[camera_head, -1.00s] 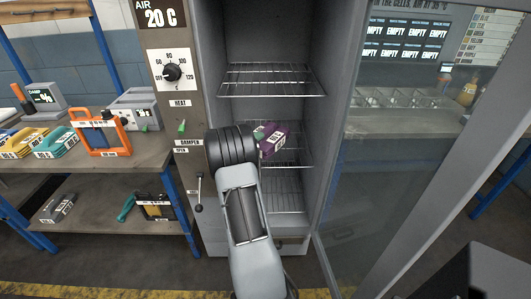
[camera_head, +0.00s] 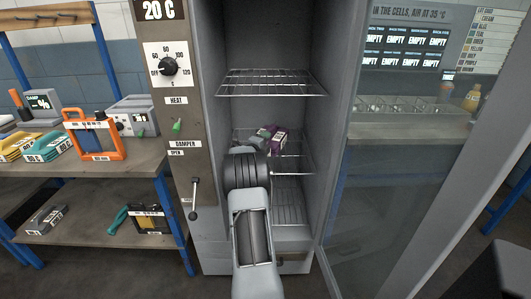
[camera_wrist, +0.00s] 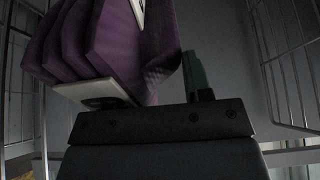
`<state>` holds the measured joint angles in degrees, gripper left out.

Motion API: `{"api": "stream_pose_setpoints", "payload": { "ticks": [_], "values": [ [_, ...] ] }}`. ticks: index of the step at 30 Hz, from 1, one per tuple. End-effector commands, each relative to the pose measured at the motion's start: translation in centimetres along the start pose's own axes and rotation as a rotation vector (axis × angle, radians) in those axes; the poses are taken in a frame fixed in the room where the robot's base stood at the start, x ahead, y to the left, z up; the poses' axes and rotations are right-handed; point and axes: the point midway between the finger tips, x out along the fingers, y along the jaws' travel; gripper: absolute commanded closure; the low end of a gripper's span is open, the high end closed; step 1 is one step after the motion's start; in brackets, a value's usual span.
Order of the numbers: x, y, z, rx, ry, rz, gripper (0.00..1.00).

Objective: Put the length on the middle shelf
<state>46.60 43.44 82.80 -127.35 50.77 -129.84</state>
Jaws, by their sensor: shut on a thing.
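The length is a folded purple cloth with a white label (camera_head: 278,138), inside the open cabinet. My gripper (camera_head: 266,137) is shut on it; my wrist hides much of the gripper in the head view. In the wrist view the purple folds (camera_wrist: 105,45) fill the upper left, with a green finger (camera_wrist: 195,75) beside them. The middle wire shelf (camera_head: 298,163) is at about the height of the cloth in the picture. My arm covers its left part, and I cannot tell whether the cloth touches it.
The top wire shelf (camera_head: 270,82) is empty and lies above my gripper. A lower rack (camera_head: 290,207) sits below. The glass door (camera_head: 400,200) stands open on the right. The control panel with a damper lever (camera_head: 194,198) is on the left, beside a workbench (camera_head: 90,178).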

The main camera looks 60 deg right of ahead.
Motion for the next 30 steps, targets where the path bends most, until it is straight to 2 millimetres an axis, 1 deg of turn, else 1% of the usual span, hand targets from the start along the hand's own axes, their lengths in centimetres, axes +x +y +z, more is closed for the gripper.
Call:
{"api": "stream_pose_setpoints", "payload": {
  "ticks": [6,9,17,22,23,30],
  "values": [
    [0.0,3.3,0.0,-0.001,0.000,0.001,0.86],
    [0.0,4.3,0.0,-0.001,0.000,-0.001,0.86],
    [0.0,4.3,0.0,0.001,0.000,-0.002,0.86],
    [0.0,4.7,0.0,0.001,0.000,-0.001,0.86],
    [-0.1,4.7,0.0,0.000,0.000,0.001,0.52],
    [-0.1,4.7,0.0,0.000,0.000,0.001,0.29]
  ]
}}
